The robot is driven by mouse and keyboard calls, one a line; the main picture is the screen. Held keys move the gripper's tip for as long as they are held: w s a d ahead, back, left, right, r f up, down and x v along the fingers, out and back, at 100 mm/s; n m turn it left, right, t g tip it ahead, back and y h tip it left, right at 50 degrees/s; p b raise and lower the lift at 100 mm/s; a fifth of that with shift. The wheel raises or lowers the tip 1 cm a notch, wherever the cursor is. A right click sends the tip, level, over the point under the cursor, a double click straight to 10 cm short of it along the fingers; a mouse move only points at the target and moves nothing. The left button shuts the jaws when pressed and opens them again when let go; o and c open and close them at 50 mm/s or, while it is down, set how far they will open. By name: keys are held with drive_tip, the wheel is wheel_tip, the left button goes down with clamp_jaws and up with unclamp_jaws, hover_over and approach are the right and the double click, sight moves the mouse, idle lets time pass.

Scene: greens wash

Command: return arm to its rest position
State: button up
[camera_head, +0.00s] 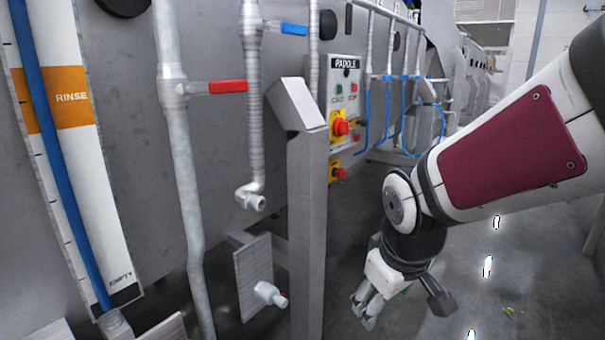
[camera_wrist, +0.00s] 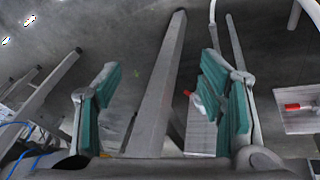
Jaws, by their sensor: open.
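My arm comes in from the right in the head view, with its white and maroon link bent down at the elbow. My gripper (camera_head: 368,301) hangs low over the floor, to the right of the grey post, and points downward. In the wrist view my gripper (camera_wrist: 163,100) shows two fingers with green pads, spread wide apart. Nothing is held between them. A grey metal post (camera_wrist: 163,85) shows between the fingers, beyond them.
The grey post (camera_head: 307,200) stands left of my gripper. Behind are a red-handled valve (camera_head: 227,87), a blue-handled valve (camera_head: 293,29), the paddle control panel (camera_head: 343,95) and blue hoses (camera_head: 387,110). A rinse gauge (camera_head: 70,98) is at left. Floor (camera_head: 520,270) at right is clear except green scraps.

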drive_tip(key=s+d+r+m+p, duration=0.1)
drive_tip(key=s+d+r+m, duration=0.2)
drive_tip(key=s, duration=0.6)
drive_tip(key=s+d+r+m+p, duration=0.2)
drive_tip(key=s+d+r+m, duration=0.1)
drive_tip(key=s+r, duration=0.4)
drive_tip(key=s, duration=0.3)
drive_tip(key=shift+r+p, duration=0.3)
